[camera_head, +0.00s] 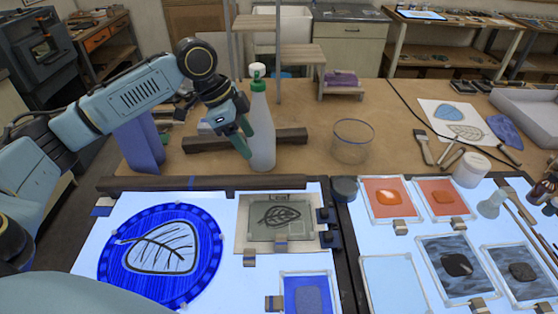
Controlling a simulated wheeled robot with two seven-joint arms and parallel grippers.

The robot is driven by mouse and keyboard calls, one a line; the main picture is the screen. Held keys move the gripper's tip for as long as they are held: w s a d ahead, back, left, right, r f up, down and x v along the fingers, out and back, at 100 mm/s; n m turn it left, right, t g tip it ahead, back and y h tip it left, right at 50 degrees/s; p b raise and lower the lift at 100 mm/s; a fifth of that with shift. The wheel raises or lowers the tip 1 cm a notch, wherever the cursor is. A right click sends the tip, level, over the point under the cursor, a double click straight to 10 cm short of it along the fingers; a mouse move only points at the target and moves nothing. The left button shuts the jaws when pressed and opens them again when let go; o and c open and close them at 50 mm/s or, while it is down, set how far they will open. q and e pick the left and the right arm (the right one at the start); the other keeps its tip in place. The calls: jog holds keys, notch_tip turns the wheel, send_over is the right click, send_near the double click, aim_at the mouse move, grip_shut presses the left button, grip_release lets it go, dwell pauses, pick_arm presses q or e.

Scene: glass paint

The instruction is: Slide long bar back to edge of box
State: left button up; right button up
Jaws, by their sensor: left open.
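A long dark bar (215,183) lies along the back edge of the left light box (90,240), running left to right. A second dark bar (290,136) lies on the wooden table behind it, partly hidden by my left gripper and a white bottle (261,130). My left gripper (243,138) is open, pointing down beside the bottle's left side, above the table behind the light box. I cannot tell whether it touches the bottle. No bar shows between its fingers. My right gripper is not in view.
A blue round glass piece with a leaf (165,255) and a grey leaf panel (275,222) lie on the left light box. The right light box holds several panels.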

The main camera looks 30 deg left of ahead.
pick_arm(q)
send_near(269, 179)
jog(key=shift+s+d+f, duration=0.2)
jog(key=shift+f, duration=0.05)
jog(key=x, duration=0.7)
jog(key=shift+w, duration=0.2)
jog(key=shift+w+d+f, duration=0.15)
jog(key=shift+f, duration=0.3)
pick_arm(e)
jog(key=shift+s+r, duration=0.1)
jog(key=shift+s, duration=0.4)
pick_arm(q)
grip_shut()
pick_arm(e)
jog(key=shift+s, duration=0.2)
